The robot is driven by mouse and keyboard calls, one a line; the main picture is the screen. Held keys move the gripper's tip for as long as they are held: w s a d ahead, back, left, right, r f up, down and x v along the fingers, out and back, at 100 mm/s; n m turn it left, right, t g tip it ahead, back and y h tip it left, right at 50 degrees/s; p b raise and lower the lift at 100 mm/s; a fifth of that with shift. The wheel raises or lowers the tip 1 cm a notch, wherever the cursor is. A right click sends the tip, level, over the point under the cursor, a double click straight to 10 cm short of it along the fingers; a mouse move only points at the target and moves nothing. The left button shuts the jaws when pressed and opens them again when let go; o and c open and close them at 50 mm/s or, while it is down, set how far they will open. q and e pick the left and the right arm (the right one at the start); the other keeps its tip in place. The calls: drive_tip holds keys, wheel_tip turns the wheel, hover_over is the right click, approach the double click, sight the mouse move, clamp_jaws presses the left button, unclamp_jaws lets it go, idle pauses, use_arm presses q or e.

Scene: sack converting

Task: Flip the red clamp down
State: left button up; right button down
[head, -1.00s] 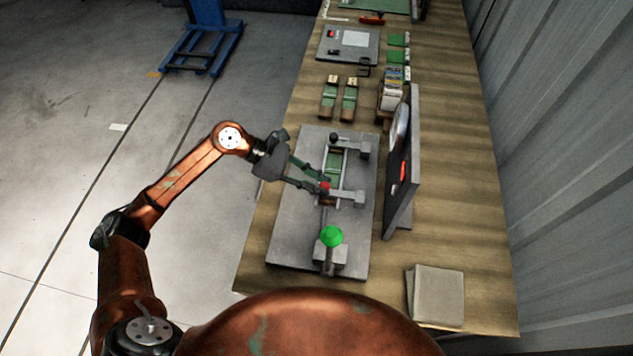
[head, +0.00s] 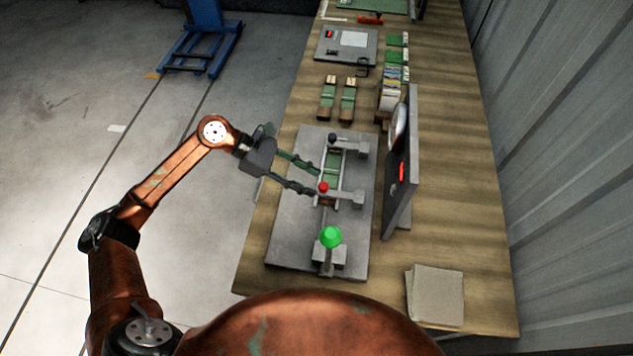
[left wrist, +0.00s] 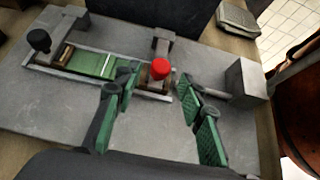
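The red clamp's round knob (head: 323,187) stands at the near end of the green piece on the grey fixture plate (head: 290,245). In the left wrist view the red knob (left wrist: 160,68) sits just beyond my fingertips, roughly between them. My left gripper (head: 315,181) is open and empty, its two fingers spread over the fixture from the left. I cannot tell whether a fingertip touches the clamp. The clamp's lever under the knob is mostly hidden. My right gripper is out of view.
A green-knobbed clamp (head: 331,236) is nearer me and a black-knobbed clamp (head: 332,138) farther away on the plate. An upright grey panel (head: 401,190) stands close to the right. Grey sheets (head: 436,295) lie at the front right of the wooden table.

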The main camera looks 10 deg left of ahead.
use_arm(q)
drive_tip(key=v, duration=0.8)
drive_tip(key=shift+a+r, duration=0.25)
drive_tip(key=shift+a, duration=0.1)
